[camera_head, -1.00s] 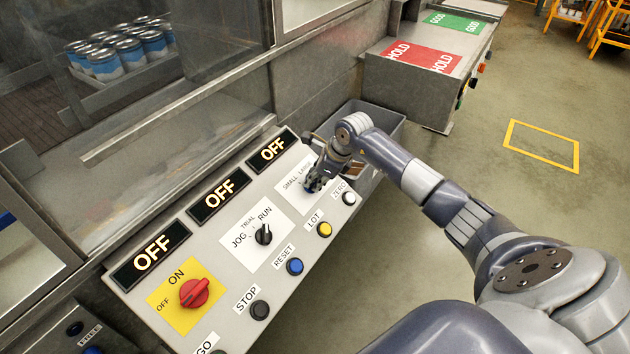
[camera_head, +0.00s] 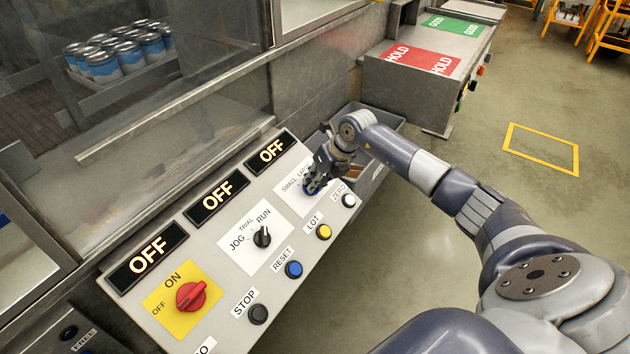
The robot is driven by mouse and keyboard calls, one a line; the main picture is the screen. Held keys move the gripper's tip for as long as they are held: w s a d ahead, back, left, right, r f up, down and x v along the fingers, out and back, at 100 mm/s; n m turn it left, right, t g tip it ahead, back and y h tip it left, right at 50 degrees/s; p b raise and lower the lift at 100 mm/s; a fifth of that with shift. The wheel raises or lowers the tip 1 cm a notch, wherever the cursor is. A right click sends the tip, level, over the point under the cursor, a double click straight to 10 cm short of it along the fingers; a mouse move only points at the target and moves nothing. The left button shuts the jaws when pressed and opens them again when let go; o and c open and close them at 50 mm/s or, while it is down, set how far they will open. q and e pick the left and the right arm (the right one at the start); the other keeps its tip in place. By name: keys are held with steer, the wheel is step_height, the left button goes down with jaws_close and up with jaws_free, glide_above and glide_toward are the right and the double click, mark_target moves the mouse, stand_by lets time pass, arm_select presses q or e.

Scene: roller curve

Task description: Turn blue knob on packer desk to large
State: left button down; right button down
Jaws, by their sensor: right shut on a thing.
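The packer desk (camera_head: 212,258) is a slanted grey control panel with three displays reading OFF. Its blue knob (camera_head: 309,189) sits on a white plate (camera_head: 293,200) marked SMALL and LARGE, at the panel's far right end. My right gripper (camera_head: 311,186) is shut on the blue knob, its arm reaching in from the right. The fingers cover most of the knob and part of the LARGE label, so I cannot tell where the knob points. My left gripper is not in view.
Nearby on the panel are a black JOG/TRIAL/RUN knob (camera_head: 262,237), a red ON/OFF knob (camera_head: 190,295), and yellow LOT (camera_head: 323,232), blue RESET (camera_head: 293,269) and black STOP (camera_head: 257,313) buttons. A grey bin (camera_head: 385,122) stands behind my gripper. Open floor lies at right.

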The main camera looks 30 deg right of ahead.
steer(key=shift+m, duration=0.4)
steer(key=c, duration=1.6)
jaws_free()
steer(key=v, duration=1.2)
